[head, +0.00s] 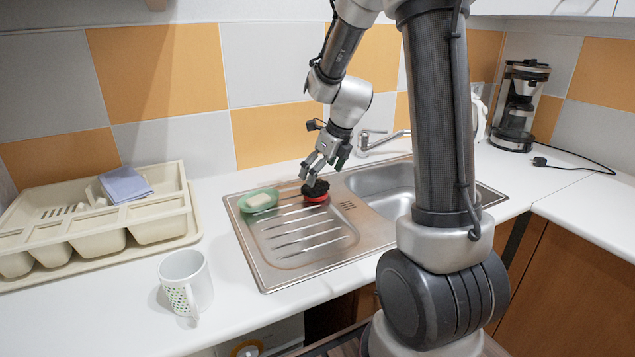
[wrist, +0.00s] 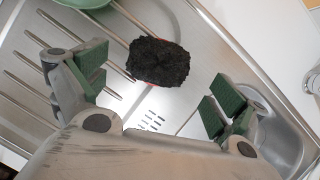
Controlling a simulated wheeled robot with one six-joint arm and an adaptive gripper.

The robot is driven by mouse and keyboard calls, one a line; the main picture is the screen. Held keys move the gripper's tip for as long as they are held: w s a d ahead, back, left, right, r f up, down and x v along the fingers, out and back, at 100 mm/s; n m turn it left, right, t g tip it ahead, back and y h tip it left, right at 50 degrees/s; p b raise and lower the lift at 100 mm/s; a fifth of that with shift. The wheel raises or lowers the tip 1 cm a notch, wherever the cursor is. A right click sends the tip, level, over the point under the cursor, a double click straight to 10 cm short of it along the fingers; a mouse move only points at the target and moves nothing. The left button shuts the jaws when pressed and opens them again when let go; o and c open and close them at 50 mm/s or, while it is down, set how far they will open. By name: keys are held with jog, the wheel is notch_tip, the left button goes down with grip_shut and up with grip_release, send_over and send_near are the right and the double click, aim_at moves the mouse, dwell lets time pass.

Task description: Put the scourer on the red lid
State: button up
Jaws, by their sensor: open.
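The scourer (head: 315,187) is a dark, rough pad on the red lid (head: 316,199), on the sink's drainboard. In the wrist view the scourer (wrist: 158,61) covers nearly all of the lid, and only a thin red edge shows beneath it. My gripper (head: 318,177) is just above the scourer in the head view. In the wrist view my gripper (wrist: 150,88) is open and empty, its green-padded fingers apart, with the scourer lying beyond the fingertips and between their lines. Whether a fingertip touches the scourer cannot be told from the head view.
A green soap dish (head: 259,201) with a pale bar sits left of the lid on the drainboard (head: 300,245). The tap (head: 375,140) and sink basin (head: 385,185) are to the right. A cream rack (head: 95,235) and white mug (head: 186,280) stand left.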

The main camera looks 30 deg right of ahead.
jog(key=s+a+r+n, duration=0.2)
jog(key=s+r+n, duration=1.1)
jog(key=s+n, duration=0.2)
jog(key=s+n+h, duration=0.1)
jog(key=s+n, duration=1.2)
jog(key=n, duration=0.3)
jog(key=shift+s+d+r+n+h, duration=0.25)
jog(key=shift+s+d+n+h, duration=0.05)
jog(key=shift+h, duration=0.1)
jog(key=shift+d, duration=0.1)
